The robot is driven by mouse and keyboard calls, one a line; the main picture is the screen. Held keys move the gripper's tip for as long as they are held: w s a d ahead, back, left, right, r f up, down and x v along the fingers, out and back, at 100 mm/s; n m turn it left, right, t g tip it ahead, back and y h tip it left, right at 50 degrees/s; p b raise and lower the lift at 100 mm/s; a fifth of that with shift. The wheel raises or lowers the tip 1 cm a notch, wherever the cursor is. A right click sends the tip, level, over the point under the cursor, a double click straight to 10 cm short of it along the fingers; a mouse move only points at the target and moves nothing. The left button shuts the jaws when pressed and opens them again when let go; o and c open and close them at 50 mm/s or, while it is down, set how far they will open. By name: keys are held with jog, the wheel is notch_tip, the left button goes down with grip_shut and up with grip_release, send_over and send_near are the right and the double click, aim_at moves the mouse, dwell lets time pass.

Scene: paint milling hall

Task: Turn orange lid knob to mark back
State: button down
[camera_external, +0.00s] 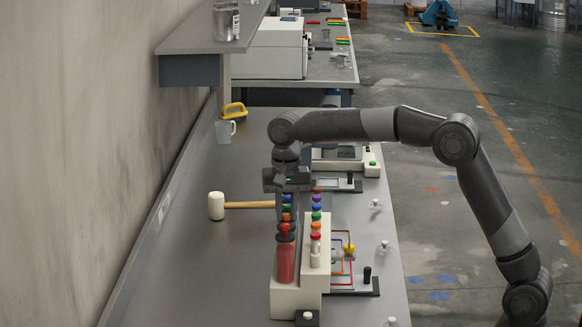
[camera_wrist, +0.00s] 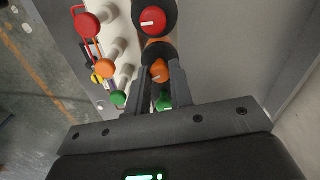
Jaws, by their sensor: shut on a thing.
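The orange lid knob (camera_wrist: 160,70) is between the two fingers of my gripper (camera_wrist: 159,76) in the wrist view. My gripper is shut on it, a finger on either side. A short pale pointer line shows on the knob's top; its exact direction is hard to tell. In the external view my gripper (camera_external: 287,216) reaches down over the left row of knobs, where the orange knob (camera_external: 286,217) shows behind a red-knobbed one.
A red knob (camera_wrist: 153,21) with a white line sits beside the orange one, and a green knob (camera_wrist: 164,102) is on its other side. A second row of knobs (camera_external: 316,226) runs close to the right. A white mallet (camera_external: 216,205) lies left; the bench around it is clear.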

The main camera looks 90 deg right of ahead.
jog(key=n, duration=0.4)
jog(key=shift+n, duration=0.3)
jog(key=n, duration=0.3)
jog(key=shift+n, duration=0.3)
jog(key=n, duration=1.5)
jog(key=shift+r, duration=0.1)
jog(key=n, duration=0.4)
jog(key=shift+n, duration=1.9)
